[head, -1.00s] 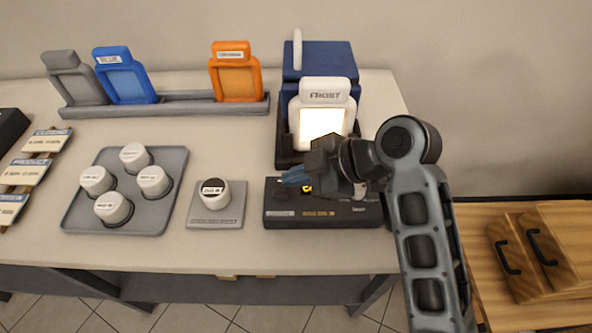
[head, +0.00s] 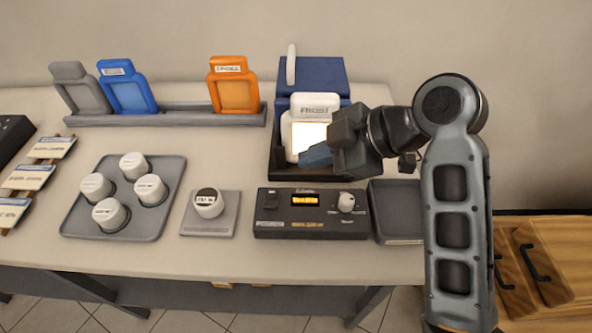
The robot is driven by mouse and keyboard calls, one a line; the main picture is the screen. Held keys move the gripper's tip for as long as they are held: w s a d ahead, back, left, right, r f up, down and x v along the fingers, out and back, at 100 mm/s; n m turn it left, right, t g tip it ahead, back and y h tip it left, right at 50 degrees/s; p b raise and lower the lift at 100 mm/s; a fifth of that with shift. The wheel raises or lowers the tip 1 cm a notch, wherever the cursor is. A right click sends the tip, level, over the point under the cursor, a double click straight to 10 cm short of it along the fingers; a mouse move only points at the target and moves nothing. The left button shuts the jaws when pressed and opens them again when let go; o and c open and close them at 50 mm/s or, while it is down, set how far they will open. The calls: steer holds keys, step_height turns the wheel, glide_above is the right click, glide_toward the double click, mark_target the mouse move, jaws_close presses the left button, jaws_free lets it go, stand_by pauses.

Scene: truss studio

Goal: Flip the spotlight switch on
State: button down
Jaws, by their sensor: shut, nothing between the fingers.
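The black control box (head: 311,226) lies at the front right of the table. It has an orange lit display (head: 305,199), a pale round knob (head: 346,202) and a small dark switch-like part (head: 270,200) at its left; its position is too small to tell. Behind it stands the blue spotlight housing (head: 318,72) with a white frame (head: 316,103) labelled like "Frost" on its front. The pane in the frame glows bright. My gripper (head: 314,157) is shut and empty, its blue fingertips above and behind the box, overlapping the lower part of the white frame in view; touching cannot be told.
A grey rack (head: 168,117) holds grey, blue and orange frames at the back. A grey tray (head: 120,229) with several white-capped knobs and a single knob on a plate (head: 208,229) stand left of the box. An empty dark tray (head: 400,215) lies right of it.

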steer(key=shift+d+r, duration=1.15)
steer(key=shift+s+d, duration=0.1)
